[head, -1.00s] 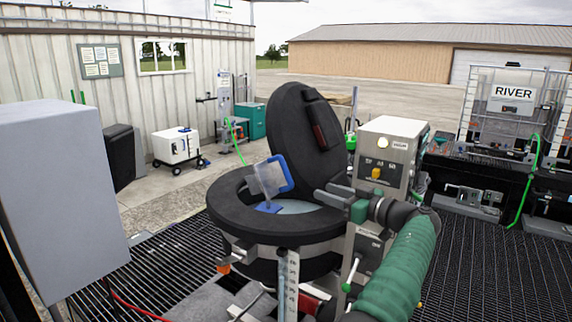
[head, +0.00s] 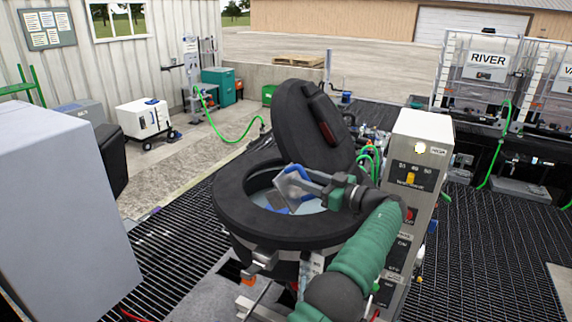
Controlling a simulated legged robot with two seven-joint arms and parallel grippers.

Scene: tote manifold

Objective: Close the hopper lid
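The black hopper (head: 232,215) has a thick round rim and an open mouth. Its round black lid (head: 296,112) stands raised and tilted back at the far side, with a dark red-brown handle block (head: 327,131) on it. My green-sleeved arm hides the rim's right side.
A control box (head: 418,165) with a yellow knob stands close to the right of the hopper and my arm. A large grey cabinet (head: 60,200) stands at the left. Black grating (head: 180,255) lies around the hopper.

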